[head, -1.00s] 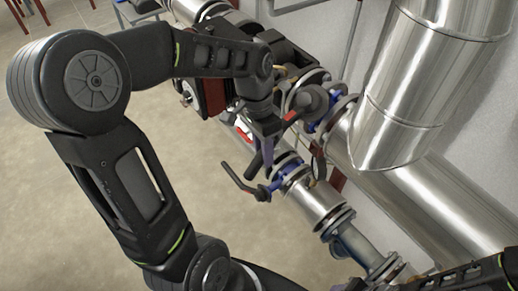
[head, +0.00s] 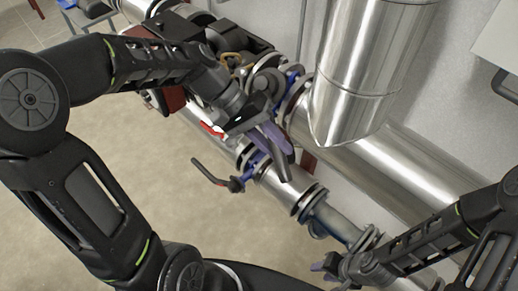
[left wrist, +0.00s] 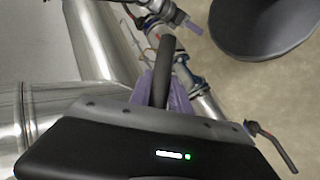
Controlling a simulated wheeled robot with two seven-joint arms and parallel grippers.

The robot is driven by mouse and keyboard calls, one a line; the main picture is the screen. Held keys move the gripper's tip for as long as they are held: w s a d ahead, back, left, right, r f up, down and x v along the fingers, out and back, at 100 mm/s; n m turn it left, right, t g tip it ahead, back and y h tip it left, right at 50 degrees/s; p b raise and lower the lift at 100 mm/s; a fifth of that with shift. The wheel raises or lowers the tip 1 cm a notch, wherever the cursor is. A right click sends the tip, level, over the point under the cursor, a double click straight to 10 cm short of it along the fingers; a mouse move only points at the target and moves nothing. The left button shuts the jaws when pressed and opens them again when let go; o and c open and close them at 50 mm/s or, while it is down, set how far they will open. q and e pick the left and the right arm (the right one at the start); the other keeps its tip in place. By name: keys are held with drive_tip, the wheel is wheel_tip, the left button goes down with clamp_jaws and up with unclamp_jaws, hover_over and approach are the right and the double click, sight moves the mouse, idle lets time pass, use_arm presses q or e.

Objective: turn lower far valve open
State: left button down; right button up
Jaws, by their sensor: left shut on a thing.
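My left gripper (head: 284,155) reaches over the pipes with its purple fingers pointing down and right. In the left wrist view, the left gripper (left wrist: 165,95) is shut on a dark valve handle (left wrist: 164,58), a straight bar between the fingers. Which valve body this handle belongs to is hidden by the gripper. A lower blue valve (head: 251,160) sits on the near metal pipe. Its dark bent lever (head: 207,172) sticks out left, free of the gripper; this lever also shows in the left wrist view (left wrist: 272,146). My right gripper (head: 325,265) is low in the head view, its opening unclear.
A large shiny vertical pipe (head: 360,75) and a thick slanted pipe (head: 400,170) stand by the wall, right of my left gripper. Another blue valve part (head: 292,78) lies behind the gripper. Open floor (head: 110,165) is at the left.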

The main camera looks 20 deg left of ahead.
use_arm(q)
drive_tip(key=w+d+r+n+t+h+b, duration=0.3)
drive_tip(key=w+d+r+n+t+h, duration=0.1)
drive_tip(key=w+d+r+n, duration=0.1)
wheel_tip(320, 180, up, 2)
drive_tip(key=shift+d+r+n, duration=0.1)
drive_tip(key=shift+d+n, duration=0.1)
drive_tip(key=shift+n, duration=0.7)
drive_tip(key=shift+w, duration=0.1)
drive_tip(key=c, duration=1.6)
unclamp_jaws()
drive_tip(key=o, duration=0.4)
drive_tip(key=shift+c, duration=0.2)
